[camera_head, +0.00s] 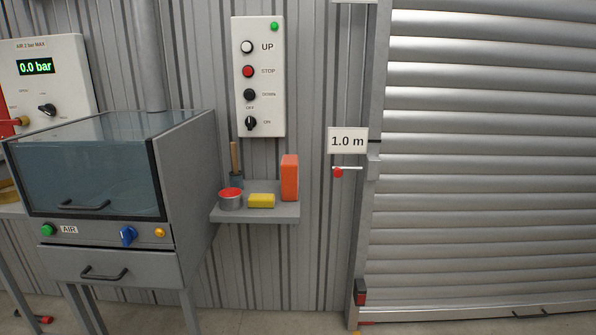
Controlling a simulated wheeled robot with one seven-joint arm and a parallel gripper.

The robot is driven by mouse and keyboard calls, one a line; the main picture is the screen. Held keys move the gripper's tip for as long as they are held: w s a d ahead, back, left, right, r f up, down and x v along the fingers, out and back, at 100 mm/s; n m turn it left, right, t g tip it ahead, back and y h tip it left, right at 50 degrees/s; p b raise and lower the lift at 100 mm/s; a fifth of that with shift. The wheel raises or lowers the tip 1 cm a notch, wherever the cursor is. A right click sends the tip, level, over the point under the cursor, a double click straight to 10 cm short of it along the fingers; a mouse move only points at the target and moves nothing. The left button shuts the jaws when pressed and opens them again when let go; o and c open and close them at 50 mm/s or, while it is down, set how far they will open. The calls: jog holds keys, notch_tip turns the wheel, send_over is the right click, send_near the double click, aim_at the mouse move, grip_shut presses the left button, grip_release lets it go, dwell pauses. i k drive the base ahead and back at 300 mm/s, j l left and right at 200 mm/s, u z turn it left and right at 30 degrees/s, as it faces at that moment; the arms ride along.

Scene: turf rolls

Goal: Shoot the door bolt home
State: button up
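The grey slatted roller door (480,150) fills the right side and reaches down close to the floor. A dark bracket with a red part (361,291) sits low on the door's left guide rail (371,220); it may be the door bolt, but it is too small to tell its position. A small red piece (366,323) shows below it, near the floor. A dark handle (531,313) is at the door's bottom edge. My gripper is not in view.
A control panel (259,97) with UP, STOP and DOWN buttons hangs above a shelf (254,213) holding small items. A red knob (338,172) is under the 1.0 m sign (347,141). A grey cabinet (185,180) stands left. Floor between cabinet and door looks clear.

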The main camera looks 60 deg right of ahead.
aim_at(337, 170)
jog(key=k+l, duration=0.15)
jog(key=l, duration=0.2)
jog(key=k+l, duration=0.15)
jog(key=l, duration=0.2)
jog(key=k+l, duration=0.15)
jog(key=l, duration=0.15)
jog(key=k+l, duration=0.15)
jog(key=l, duration=0.2)
